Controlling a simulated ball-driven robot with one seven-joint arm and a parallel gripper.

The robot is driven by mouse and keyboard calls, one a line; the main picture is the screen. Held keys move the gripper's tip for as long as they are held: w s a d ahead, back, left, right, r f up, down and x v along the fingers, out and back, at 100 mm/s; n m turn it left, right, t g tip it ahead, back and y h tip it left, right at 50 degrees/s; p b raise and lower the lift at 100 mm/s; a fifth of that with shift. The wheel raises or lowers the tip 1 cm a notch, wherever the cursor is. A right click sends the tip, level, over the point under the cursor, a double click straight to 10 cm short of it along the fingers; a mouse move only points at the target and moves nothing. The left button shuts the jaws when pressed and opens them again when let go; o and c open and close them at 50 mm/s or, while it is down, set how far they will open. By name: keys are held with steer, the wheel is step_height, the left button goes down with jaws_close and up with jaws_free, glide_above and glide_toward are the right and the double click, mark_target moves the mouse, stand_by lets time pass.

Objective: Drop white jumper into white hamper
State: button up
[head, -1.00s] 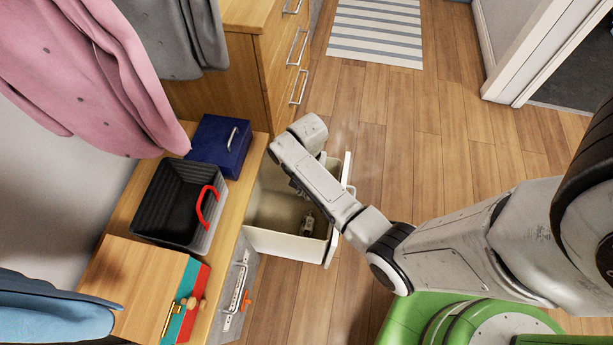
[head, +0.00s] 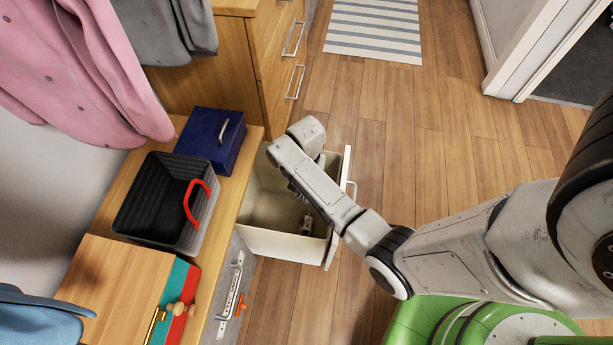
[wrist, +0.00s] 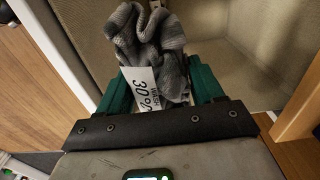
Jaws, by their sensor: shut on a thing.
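The white hamper (head: 285,246) looks like a cream, open-topped pull-out bin at the bench front. My arm reaches over it and hides much of its opening. In the wrist view my gripper (wrist: 160,88) has its green fingers shut on a crumpled knitted garment. This is the jumper (wrist: 150,40), which looks grey here, with a white printed label hanging from it. Pale inner walls of the hamper (wrist: 230,65) lie behind and around it. In the head view the jumper is hidden; a small grey part shows inside the hamper, and I cannot tell what it is.
On the bench stand a dark basket with a red handle (head: 160,205), a blue box (head: 208,138) and a wooden box (head: 110,280). Clothes (head: 80,75) hang above. A drawer unit (head: 245,70) stands behind. Floor (head: 430,150) to the right is clear.

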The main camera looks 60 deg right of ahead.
steer(key=o, duration=1.2)
step_height(320, 180, up, 11)
steer(key=p, duration=0.3)
steer(key=shift+f, duration=0.1)
